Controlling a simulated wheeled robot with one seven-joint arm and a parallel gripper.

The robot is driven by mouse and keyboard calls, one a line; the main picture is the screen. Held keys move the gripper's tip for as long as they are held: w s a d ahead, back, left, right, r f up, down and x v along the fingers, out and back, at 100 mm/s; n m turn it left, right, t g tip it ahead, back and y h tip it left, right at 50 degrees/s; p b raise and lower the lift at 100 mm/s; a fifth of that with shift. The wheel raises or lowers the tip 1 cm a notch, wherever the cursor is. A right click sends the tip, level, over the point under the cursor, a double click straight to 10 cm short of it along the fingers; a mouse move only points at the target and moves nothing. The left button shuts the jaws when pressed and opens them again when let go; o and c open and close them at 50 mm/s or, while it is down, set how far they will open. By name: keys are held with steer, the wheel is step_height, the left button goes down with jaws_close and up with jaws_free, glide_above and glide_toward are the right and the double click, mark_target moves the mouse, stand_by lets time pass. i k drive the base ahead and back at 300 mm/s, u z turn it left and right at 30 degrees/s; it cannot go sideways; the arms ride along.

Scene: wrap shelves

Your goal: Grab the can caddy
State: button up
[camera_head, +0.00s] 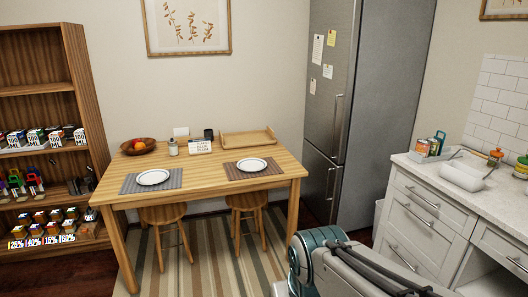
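What looks like the can caddy (429,158) is a small light holder at the left end of the white counter on the right. Two cans (422,147) with orange and pale labels stand in it, with a dark green item (440,137) beside them. Its handle is too small to make out. Part of my arm shows at the bottom, right of centre, well in front of the counter. My gripper is not in view.
A white roll-shaped item (462,175) lies on the counter right of the caddy. A tall grey fridge (388,110) stands behind. A wooden table (205,167) with two stools is at centre. A stocked shelf (83,90) is at left. Striped rug covers open floor.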

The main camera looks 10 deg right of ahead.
mark_target(467, 177)
steer(key=z, duration=0.2)
steer(key=i, duration=1.6)
steer(key=z, duration=0.75)
steer(key=i, duration=1.35)
steer(key=z, duration=1.9)
steer(key=i, duration=0.95)
steer(key=z, duration=0.65)
